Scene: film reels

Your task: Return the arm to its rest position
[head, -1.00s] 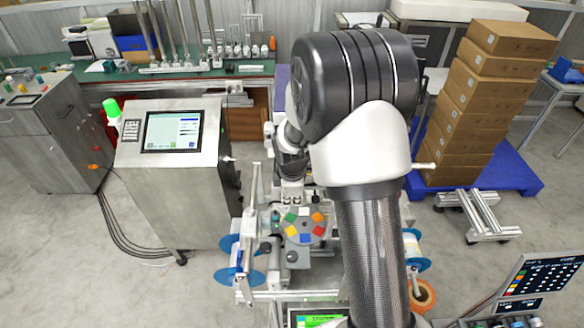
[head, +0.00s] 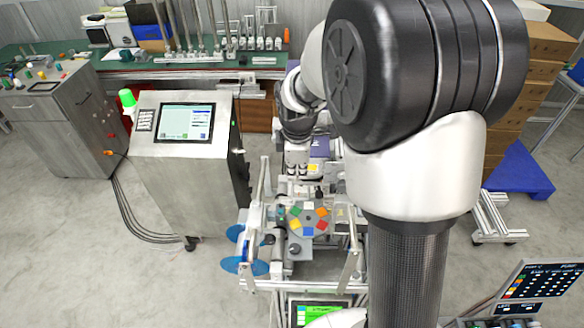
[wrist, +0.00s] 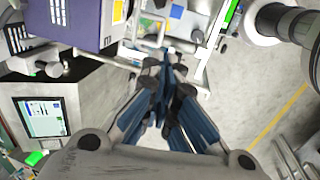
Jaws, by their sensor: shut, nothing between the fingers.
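My arm fills the right half of the head view, with its large elbow raised close to the camera. In the wrist view my gripper (wrist: 163,92) has its blue-grey fingers together with nothing between them. It hangs in the air above the floor and the metal frame of a machine. In the head view the fingers are not clearly visible behind my arm. The machine (head: 305,283) with a disc of coloured squares (head: 308,221) and blue film reels (head: 240,264) stands in front of me.
A steel cabinet with a screen (head: 184,122) stands left of the machine. A green workbench (head: 75,60) runs along the back. Stacked cartons (head: 515,100) on a blue pallet (head: 522,172) are at the right. A purple box (wrist: 72,22) is near my gripper. Grey floor lies between.

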